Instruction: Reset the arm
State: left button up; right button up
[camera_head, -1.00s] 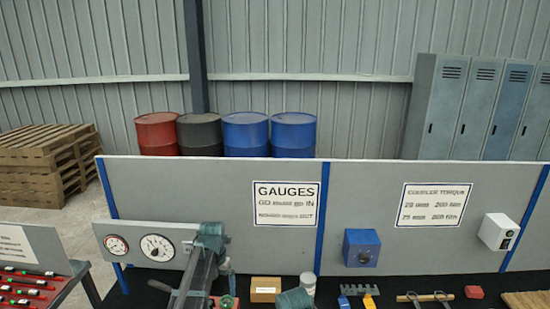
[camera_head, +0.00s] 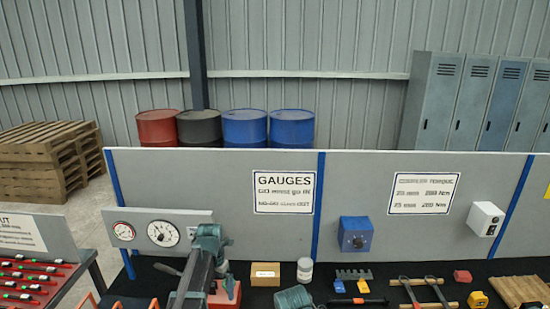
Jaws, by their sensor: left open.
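My left arm, grey with a teal end, rises from the bottom edge left of centre. Its left gripper (camera_head: 208,240) is open, with nothing seen between its fingers. It stands in front of the gauge board (camera_head: 192,216) and covers part of its right end. A red base (camera_head: 227,296) on the bench shows partly behind the arm. My right gripper is not recognisable in the view.
The black bench holds a cardboard box (camera_head: 265,274), a white can (camera_head: 305,269), a green rounded item (camera_head: 293,298) and small tools. A blue box (camera_head: 356,234) and white box (camera_head: 486,218) are on the back panel. A tool rack (camera_head: 32,278) stands at left.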

pick_arm(q)
jog(key=s+d+m, duration=0.1)
jog(key=s+m, duration=0.8)
jog(key=m, duration=0.7)
jog(key=s+m, duration=0.9)
jog(key=m, duration=0.7)
jog(key=s+d+f+m+b, duration=0.1)
jog(key=s+d+f+b, duration=0.1)
jog(key=d+f+b, duration=0.3)
jog(key=s+d+f+m+y+b, duration=0.1)
jog(key=d+f+b, duration=0.5)
jog(key=f+b, duration=0.6)
jog(key=shift+s+d+m, duration=0.15)
jog(key=shift+s+m, duration=0.65)
jog(key=shift+s, duration=0.45)
jog(key=shift+f, duration=0.1)
